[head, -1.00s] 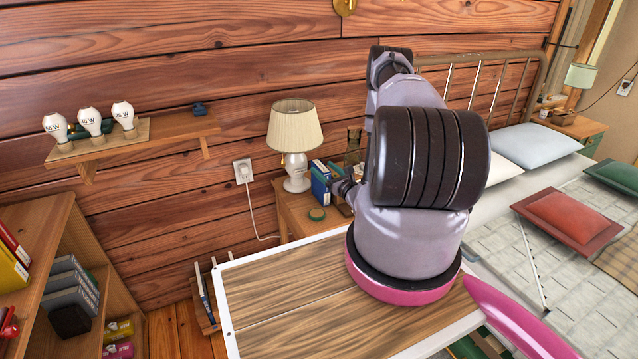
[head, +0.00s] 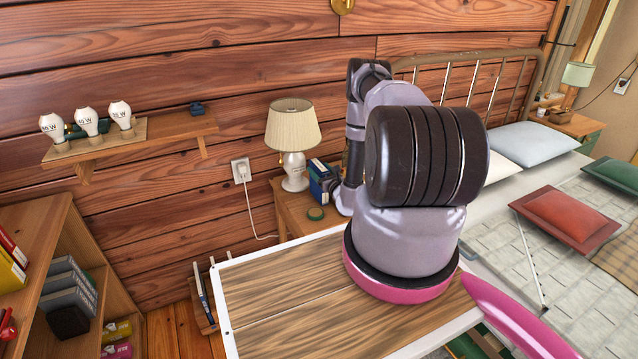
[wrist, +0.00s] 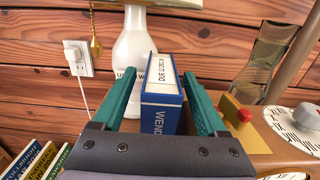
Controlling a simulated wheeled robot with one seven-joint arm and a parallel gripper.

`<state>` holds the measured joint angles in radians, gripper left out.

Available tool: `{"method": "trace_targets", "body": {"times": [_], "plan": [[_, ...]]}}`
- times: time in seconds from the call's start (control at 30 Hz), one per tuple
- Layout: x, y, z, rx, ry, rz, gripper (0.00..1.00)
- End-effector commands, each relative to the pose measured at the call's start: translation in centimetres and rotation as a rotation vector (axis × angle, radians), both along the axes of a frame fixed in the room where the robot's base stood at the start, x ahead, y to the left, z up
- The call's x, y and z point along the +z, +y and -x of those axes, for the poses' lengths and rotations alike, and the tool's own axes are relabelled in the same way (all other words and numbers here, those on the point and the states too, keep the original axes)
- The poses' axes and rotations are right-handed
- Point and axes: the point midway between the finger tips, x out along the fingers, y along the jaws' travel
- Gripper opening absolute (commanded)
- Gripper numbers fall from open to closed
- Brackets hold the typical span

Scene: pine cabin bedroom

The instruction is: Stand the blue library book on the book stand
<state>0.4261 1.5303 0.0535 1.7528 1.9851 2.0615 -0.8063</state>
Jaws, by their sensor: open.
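The blue library book (wrist: 163,108) stands upright on the bedside table, its white label reading "DUE" facing up toward the wrist camera. It also shows in the head view (head: 320,180), beside the lamp. My gripper (wrist: 160,95) is open, with one teal finger on each side of the book; the right finger looks very close to it, and I cannot tell whether it touches. In the head view my arm hides most of the gripper. I cannot make out a book stand with certainty in either view.
The lamp (head: 294,145) stands close behind the book. A brown glass vessel (wrist: 266,60), a red and yellow block (wrist: 236,112) and a white dial (wrist: 292,124) are to the right. Several books (wrist: 38,160) stand at lower left.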

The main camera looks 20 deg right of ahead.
Motion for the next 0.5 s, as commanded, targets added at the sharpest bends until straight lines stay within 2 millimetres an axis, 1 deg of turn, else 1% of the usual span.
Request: {"method": "trace_targets", "body": {"times": [0.03, 0.1, 0.3, 0.33, 0.37, 0.4, 0.47, 0.5], "plan": [[0.05, 0.02, -0.49, -0.001, -0.001, 0.001, 0.75], [0.04, 0.01, -0.86, 0.0, -0.001, 0.0, 0.75], [0.04, 0.0, -0.93, -0.001, 0.0, -0.001, 0.75], [0.04, 0.0, -0.93, -0.001, 0.0, -0.001, 0.71], [0.04, 0.0, -0.92, -0.001, 0.0, -0.001, 0.6], [0.05, 0.0, -0.92, -0.001, 0.0, -0.001, 0.44], [0.05, 0.0, -0.91, -0.001, 0.0, 0.0, 0.21], [0.04, 0.0, -0.91, -0.001, 0.0, 0.0, 0.06]]}}
